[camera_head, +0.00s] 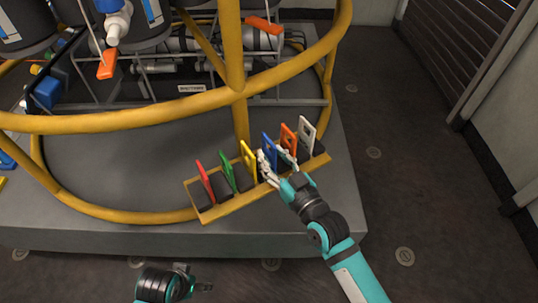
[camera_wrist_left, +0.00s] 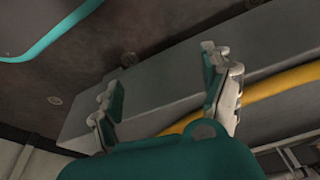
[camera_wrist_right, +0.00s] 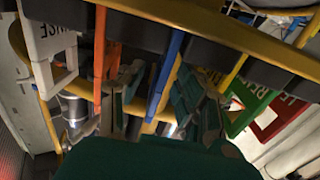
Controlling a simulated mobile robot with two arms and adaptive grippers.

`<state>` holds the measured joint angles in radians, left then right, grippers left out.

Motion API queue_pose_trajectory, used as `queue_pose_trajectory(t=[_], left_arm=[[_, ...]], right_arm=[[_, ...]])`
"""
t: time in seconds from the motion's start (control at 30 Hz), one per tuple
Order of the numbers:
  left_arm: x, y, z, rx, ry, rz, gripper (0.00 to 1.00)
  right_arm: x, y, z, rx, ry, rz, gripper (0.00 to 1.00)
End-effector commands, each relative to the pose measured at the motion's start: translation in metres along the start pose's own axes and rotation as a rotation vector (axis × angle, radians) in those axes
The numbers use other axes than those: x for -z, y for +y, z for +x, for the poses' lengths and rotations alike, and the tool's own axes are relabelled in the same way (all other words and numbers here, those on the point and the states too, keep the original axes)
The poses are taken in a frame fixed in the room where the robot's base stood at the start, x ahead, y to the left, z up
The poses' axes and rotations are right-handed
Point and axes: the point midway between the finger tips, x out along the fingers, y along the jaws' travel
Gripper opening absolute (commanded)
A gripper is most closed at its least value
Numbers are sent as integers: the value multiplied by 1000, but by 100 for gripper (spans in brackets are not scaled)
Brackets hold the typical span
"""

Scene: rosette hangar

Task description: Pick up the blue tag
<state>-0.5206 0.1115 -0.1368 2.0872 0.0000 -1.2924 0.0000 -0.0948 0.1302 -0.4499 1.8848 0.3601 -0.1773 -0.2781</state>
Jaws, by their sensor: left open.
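The blue tag (camera_head: 268,148) stands upright in a yellow rack (camera_head: 228,206), between the yellow tag and the orange tag. My right gripper (camera_head: 277,160) is open at the rack, with one finger on each side of the blue tag. In the right wrist view the blue tag (camera_wrist_right: 165,72) shows edge-on between the two spread fingers (camera_wrist_right: 155,95), with gaps on both sides. My left gripper (camera_head: 190,286) is low at the front, away from the rack. In the left wrist view its fingers (camera_wrist_left: 163,88) are apart and empty.
The yellow tag (camera_head: 249,160) and orange tag (camera_head: 289,139) stand close beside my right fingers. Red (camera_head: 205,181), green (camera_head: 227,170) and white (camera_head: 307,134) tags share the rack. A yellow tubular frame (camera_head: 130,122) rises behind it. Floor to the right is clear.

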Motion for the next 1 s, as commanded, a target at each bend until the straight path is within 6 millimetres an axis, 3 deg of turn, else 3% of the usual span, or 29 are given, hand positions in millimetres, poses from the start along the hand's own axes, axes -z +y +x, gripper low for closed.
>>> queue_pose_trajectory(t=[0.13,0.4,0.67,1.0], left_arm=[[2,-1,-9,1,5,-1,81],[3,-1,-12,1,6,-1,81],[3,-1,-12,1,6,-1,81],[3,0,-12,1,6,-1,81]], right_arm=[[-1,1,17,-1,0,-1,35],[-1,1,20,-1,-2,-2,35],[-1,1,20,-1,-1,-2,2],[0,1,20,-1,-1,-2,0]])
